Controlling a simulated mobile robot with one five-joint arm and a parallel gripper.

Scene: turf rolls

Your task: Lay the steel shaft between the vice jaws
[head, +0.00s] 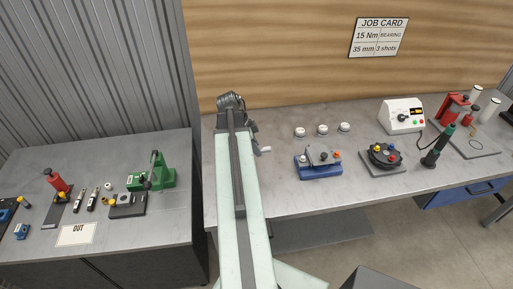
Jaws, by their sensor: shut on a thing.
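My pale green arm reaches away from me over the bench, and its dark end with my gripper (231,103) is at the back, near the wooden wall. The fingertips are hard to make out from behind. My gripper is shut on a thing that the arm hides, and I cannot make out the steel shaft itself. A dark grey vice (252,132) with a crank handle on its right (263,150) seems to stand at my arm's end. Its jaws are mostly hidden behind the arm, so I cannot tell what lies between them.
Right of my arm are a blue fixture (320,170), several white-and-dark round parts (322,129), a round dark fixture (384,155), a white control box (402,116) and a dark green tool (438,148). The left bench holds a green press (158,172) and an OUT card (77,233).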

